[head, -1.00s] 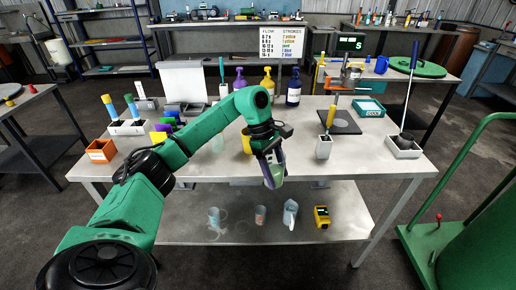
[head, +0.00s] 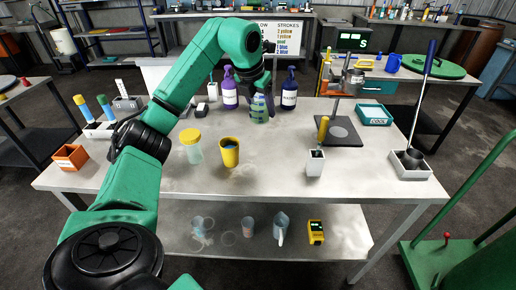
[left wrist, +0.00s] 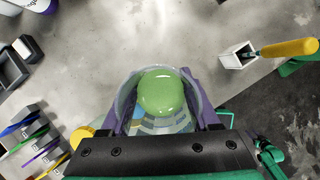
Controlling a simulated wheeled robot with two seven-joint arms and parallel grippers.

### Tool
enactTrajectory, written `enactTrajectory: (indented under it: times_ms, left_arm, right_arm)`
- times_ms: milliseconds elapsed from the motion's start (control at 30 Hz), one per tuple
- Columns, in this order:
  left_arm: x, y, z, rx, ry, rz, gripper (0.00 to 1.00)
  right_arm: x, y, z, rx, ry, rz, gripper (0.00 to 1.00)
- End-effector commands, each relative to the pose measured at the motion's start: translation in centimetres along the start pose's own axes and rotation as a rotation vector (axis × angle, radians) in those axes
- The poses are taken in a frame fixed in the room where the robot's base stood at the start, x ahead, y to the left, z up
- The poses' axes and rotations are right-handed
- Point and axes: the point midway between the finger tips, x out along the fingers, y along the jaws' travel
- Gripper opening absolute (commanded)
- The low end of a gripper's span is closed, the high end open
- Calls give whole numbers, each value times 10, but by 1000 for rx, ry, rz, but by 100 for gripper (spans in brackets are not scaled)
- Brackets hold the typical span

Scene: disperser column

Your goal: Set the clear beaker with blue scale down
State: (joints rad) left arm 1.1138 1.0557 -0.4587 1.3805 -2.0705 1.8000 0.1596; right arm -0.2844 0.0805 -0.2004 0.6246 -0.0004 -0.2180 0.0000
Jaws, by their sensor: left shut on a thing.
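The clear beaker (head: 259,112) holds green liquid and is near the back of the table, in front of the pump bottles. My left gripper (head: 262,98) is shut on it from above and behind. In the left wrist view the beaker (left wrist: 160,122) sits between the purple fingers, with the round green surface inside and pale stripes and a bit of blue on its wall. It looks about upright. I cannot tell whether its base touches the tabletop (head: 265,185). My right gripper is not in view.
A purple pump bottle (head: 229,92) and a dark blue one (head: 289,92) flank the beaker. A white holder (head: 315,163) is to the right. The front middle of the table is clear.

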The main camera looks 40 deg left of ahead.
Motion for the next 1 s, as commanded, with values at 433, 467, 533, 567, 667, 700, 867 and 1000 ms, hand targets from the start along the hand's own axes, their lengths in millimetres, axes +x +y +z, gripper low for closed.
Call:
enactTrajectory:
  times_ms: [433,467,533,567,667,700,867,1000]
  left_arm:
    - [111,-1,-48,3,3,-2,8]
    - [117,-1,-50,3,4,-2,8]
    - [129,-1,-55,3,4,-3,8]
    - [133,-1,-57,3,3,-3,8]
    - [139,-1,-59,3,-1,-2,8]
    - [139,-1,-59,3,-2,-2,8]
    - [140,-1,-59,3,-1,-2,8]
    - [141,-1,-59,3,-1,-3,92]
  right_arm:
    - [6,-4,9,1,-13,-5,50]
    - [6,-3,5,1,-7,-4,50]
    - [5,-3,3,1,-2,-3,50]
    - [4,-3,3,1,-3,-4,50]
    - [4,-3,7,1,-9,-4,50]
    - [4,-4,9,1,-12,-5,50]
    - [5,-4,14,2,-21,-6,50]
    - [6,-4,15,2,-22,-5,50]
